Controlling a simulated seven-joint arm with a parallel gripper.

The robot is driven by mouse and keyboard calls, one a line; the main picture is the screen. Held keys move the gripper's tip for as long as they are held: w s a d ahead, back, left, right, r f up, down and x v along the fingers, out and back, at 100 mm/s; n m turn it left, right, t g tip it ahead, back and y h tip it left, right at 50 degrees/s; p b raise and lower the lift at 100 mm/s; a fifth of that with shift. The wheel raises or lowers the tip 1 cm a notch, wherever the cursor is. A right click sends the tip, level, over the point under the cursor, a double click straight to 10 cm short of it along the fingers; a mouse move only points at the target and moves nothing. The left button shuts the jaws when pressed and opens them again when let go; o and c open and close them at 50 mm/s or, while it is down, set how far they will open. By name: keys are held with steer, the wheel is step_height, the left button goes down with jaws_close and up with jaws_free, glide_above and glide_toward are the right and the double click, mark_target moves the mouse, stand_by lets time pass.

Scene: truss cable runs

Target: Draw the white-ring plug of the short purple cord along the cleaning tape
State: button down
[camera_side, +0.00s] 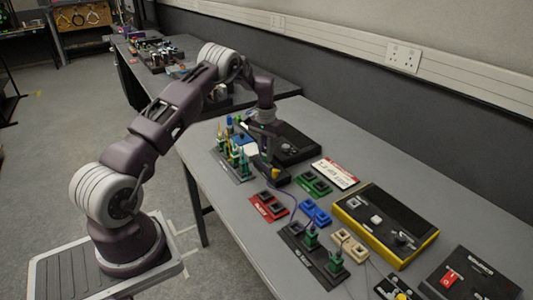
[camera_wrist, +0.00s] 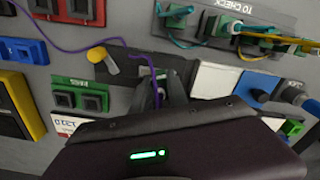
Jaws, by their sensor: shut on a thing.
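My gripper (camera_wrist: 162,88) is shut on the plug end of the purple cord (camera_wrist: 62,48). The plug itself is mostly hidden between the fingers, and I cannot make out its white ring. In the side view my gripper (camera_side: 269,160) is low over a small dark block (camera_side: 268,178) with a yellow knob, which seems to be the cleaning-tape holder. In the wrist view this dark block (camera_wrist: 125,72) and its yellow knob (camera_wrist: 99,54) lie just left of the fingers. The tape strip is not clear, and I cannot tell whether the plug touches it. The purple cord (camera_side: 293,208) runs slack toward a dark tray.
The dark tray (camera_side: 300,254) holds green plugs. Red (camera_side: 268,207), green (camera_side: 313,185), blue (camera_side: 316,213) and beige (camera_side: 350,246) socket blocks stand nearby. A "TO CHECK" rack (camera_wrist: 279,22) with several plugs is at left in the side view. A yellow-black box (camera_side: 380,225) stands at right.

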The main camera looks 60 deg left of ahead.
steer(key=shift+a+f, duration=0.1)
steer(key=shift+a, duration=0.65)
stand_by(0.6)
steer(key=shift+d, duration=0.2)
steer(key=shift+d, duration=0.2)
steer(key=shift+d, duration=1.05)
stand_by(0.9)
steer(key=shift+d, duration=0.25)
steer(key=shift+d, duration=0.3)
stand_by(0.4)
steer(key=shift+r, duration=2.85)
